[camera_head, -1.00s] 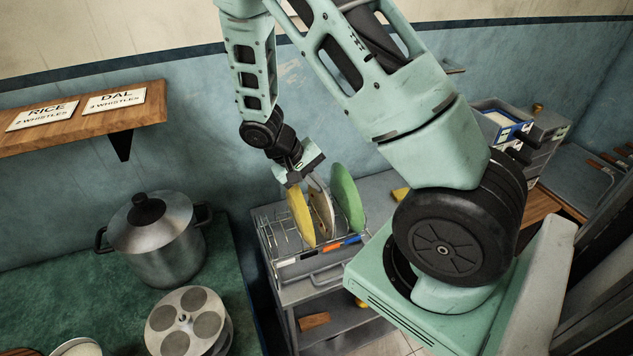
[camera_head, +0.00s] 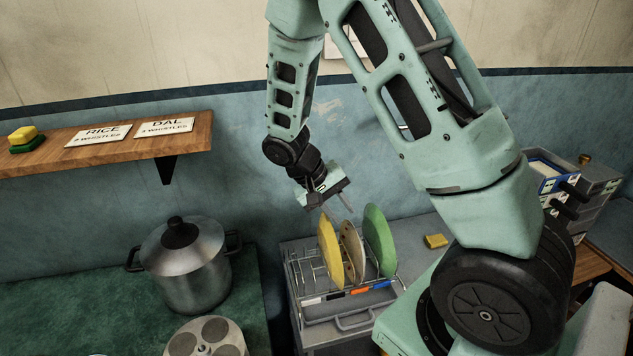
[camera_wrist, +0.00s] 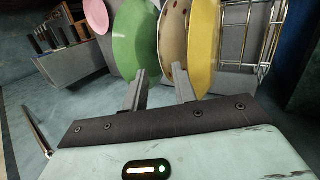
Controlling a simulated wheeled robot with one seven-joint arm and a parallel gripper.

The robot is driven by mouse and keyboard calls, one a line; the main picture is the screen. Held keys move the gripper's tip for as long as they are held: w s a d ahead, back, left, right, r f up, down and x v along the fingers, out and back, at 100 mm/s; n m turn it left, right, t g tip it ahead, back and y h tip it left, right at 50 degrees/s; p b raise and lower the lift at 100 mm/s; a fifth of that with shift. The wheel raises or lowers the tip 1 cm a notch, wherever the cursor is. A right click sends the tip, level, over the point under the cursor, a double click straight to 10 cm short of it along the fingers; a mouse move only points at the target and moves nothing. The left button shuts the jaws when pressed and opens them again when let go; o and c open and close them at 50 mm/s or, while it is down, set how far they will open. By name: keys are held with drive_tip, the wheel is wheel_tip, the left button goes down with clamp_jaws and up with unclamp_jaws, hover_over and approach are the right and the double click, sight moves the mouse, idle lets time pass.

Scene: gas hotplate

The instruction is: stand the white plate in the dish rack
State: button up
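The dish rack (camera_head: 350,295) is a wire rack on a grey stand and holds three upright plates. The pale cream plate with brown spots (camera_head: 352,253) stands in the middle, and is the only whitish plate in view. A yellow plate (camera_head: 329,250) stands to its left and a green plate (camera_head: 379,240) to its right. My gripper (camera_head: 339,207) is open and empty just above the plates. In the wrist view, the spotted plate (camera_wrist: 173,42) is beyond the gap between my fingers (camera_wrist: 159,80), with the green (camera_wrist: 132,40) and yellow (camera_wrist: 203,40) plates on either side.
A yellow sponge (camera_head: 436,241) lies right of the rack. A steel pot (camera_head: 187,275) and a round mould tray (camera_head: 207,338) stand on the green counter at left. A wooden shelf (camera_head: 110,150) is above them. Grey bins (camera_head: 590,195) stand at right.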

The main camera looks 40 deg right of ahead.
drive_tip(key=b+v, duration=0.2)
drive_tip(key=v, duration=1)
drive_tip(key=s+a+f+n+t+y+b, duration=0.1)
drive_tip(key=s+a+n+t+y, duration=0.1)
drive_tip(key=s+a+n, duration=0.4)
drive_tip(key=s+a+f+n+t+y+b, duration=0.1)
drive_tip(key=s+a+n, duration=0.5)
drive_tip(key=s+a, duration=0.9)
drive_tip(key=a+f+y+b, duration=0.1)
drive_tip(key=a+y, duration=0.1)
drive_tip(key=shift+a+f+n+t+y, duration=0.2)
drive_tip(key=shift+a+n+t+y, duration=0.1)
drive_tip(key=shift+t+y, duration=0.1)
drive_tip(key=shift+d, duration=0.1)
